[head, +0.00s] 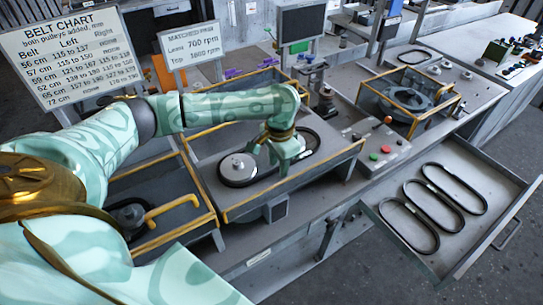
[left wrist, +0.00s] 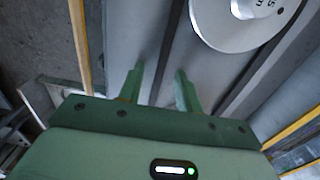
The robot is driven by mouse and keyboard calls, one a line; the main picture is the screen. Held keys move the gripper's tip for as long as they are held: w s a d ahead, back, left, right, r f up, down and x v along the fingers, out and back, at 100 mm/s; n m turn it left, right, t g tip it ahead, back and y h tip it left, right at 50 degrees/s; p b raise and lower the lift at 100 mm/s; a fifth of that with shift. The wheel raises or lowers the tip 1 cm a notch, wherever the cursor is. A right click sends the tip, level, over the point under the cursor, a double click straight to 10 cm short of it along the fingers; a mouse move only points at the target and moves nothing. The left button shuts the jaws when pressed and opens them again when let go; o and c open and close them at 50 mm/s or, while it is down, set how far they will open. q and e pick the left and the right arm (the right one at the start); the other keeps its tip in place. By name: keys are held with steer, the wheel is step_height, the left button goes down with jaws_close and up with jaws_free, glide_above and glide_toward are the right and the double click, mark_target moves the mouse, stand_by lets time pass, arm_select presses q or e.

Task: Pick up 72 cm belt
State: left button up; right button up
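My left gripper (head: 284,160) is over the open blower housing, close to a black belt (head: 312,137) that runs around a round metal pulley (head: 238,168). In the left wrist view my left gripper (left wrist: 159,72) has its two fingers apart. A dark strip, seemingly a run of that belt, passes between or just behind them; I cannot tell if they touch it. The pulley disc (left wrist: 245,20) is at the top right there. Three black belts lie in the open drawer: left (head: 408,226), middle (head: 434,206) and right (head: 456,188). I cannot read any length on the belts. My right gripper is not in view.
A belt chart (head: 75,55) and a smaller sign (head: 192,45) stand at the back left. The housing's yellow-edged walls (head: 300,185) surround the pulleys. Another yellow-framed box (head: 410,95) is behind the button panel (head: 380,148). One more belt (head: 414,58) lies at the back right.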

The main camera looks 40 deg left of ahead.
arm_select(q)
jaws_close()
steer(key=shift+r, duration=0.15)
steer(key=shift+r, duration=0.25)
step_height(320, 180, up, 2)
steer(key=shift+r+p, duration=0.25)
steer(key=shift+p, duration=0.5)
steer(key=s+d+r+p, duration=0.3)
steer(key=d+r+p, duration=0.3)
steer(key=r, duration=0.1)
steer(key=s+d+r+p, duration=0.3)
steer(key=d+r+p, duration=0.3)
steer(key=r+p, duration=0.1)
steer(key=shift+d+r, duration=0.3)
steer(key=shift+r, duration=0.15)
steer(key=shift+s, duration=0.1)
